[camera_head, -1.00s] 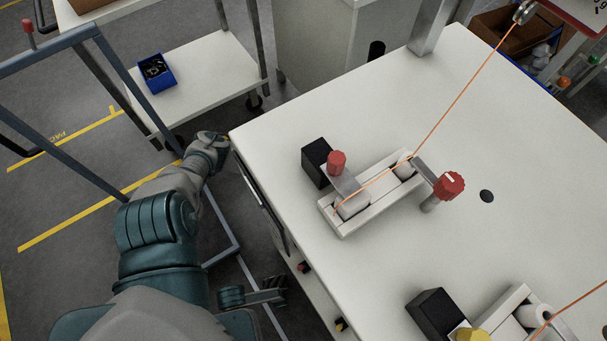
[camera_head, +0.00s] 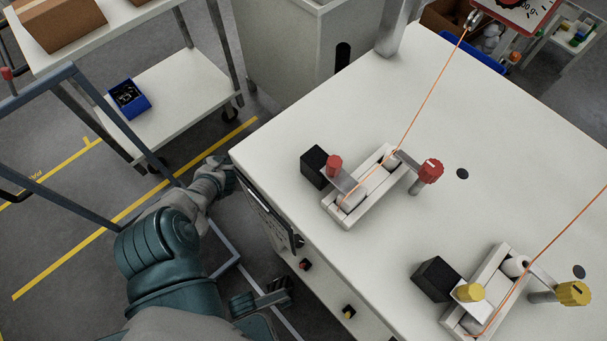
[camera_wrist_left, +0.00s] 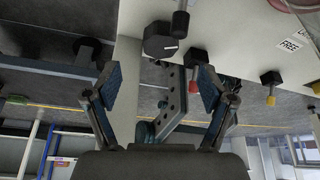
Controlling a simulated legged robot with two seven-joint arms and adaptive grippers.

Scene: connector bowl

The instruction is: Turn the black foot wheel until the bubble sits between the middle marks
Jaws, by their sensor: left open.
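A black round knob with a white mark (camera_wrist_left: 160,42) shows in the left wrist view, on the side of the white bench, just beyond my fingertips. I cannot tell if it is the foot wheel. I see no bubble or middle marks. My left gripper (camera_wrist_left: 158,88) is open, with its two fingers apart and nothing held between them. A dark bar with holes shows behind the gap. In the head view my left arm reaches to the bench's left edge, and I cannot make out its fingertips. My right gripper is not in view.
The white bench top (camera_head: 400,120) carries a red-knobbed fixture (camera_head: 360,205) and a yellow-knobbed one (camera_head: 490,290), with orange cords. Red (camera_head: 305,264) and yellow (camera_head: 348,311) controls line the bench side. A cart (camera_head: 185,85) with a blue bin (camera_head: 128,100) stands left.

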